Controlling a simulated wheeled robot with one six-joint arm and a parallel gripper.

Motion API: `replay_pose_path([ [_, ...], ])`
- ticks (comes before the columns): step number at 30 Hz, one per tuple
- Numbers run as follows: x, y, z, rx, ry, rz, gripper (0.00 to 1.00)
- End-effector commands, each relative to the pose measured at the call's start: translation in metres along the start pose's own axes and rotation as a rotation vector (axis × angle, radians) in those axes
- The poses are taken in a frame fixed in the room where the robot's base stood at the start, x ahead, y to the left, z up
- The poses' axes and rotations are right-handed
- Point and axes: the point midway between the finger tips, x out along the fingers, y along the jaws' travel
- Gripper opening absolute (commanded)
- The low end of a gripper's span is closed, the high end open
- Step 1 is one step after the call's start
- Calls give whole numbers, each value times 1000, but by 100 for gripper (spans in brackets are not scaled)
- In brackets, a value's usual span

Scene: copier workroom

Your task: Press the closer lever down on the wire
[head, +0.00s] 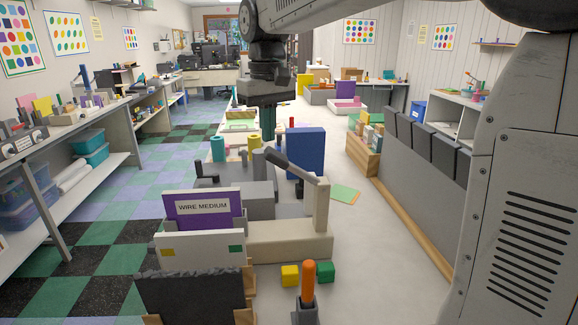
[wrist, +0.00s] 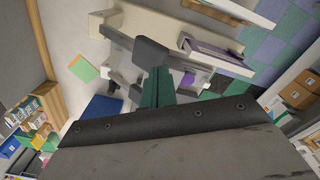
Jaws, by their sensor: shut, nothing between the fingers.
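The dark grey closer lever (head: 295,167) slopes up leftwards from a cream post (head: 321,207) on the punch-like machine, its cream base (head: 285,241) below. Its raised free end points toward my gripper. My gripper (head: 268,136) is shut and empty, its green fingers pointing down, appearing just above or behind that end in the head view. In the wrist view the lever's dark end block (wrist: 150,52) lies right at my fingertips (wrist: 158,72); whether they touch I cannot tell. A purple card (head: 203,208) reading "WIRE MEDIUM" stands at the front left. The wire itself I cannot make out.
A blue upright box (head: 305,151) stands behind the lever. Yellow (head: 290,276) and green (head: 325,272) blocks and an orange handle (head: 307,280) are in front. A grey partition (head: 420,190) runs along the right. The pale tabletop right of the machine is mostly clear.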

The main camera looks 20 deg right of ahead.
Motion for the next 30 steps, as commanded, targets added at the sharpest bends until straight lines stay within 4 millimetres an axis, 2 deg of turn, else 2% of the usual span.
replay_pose_path([
  [13, -3, 0, 0, 0, 2, 0, 0],
  [30, -56, 0, 0, 0, 1, 0, 0],
])
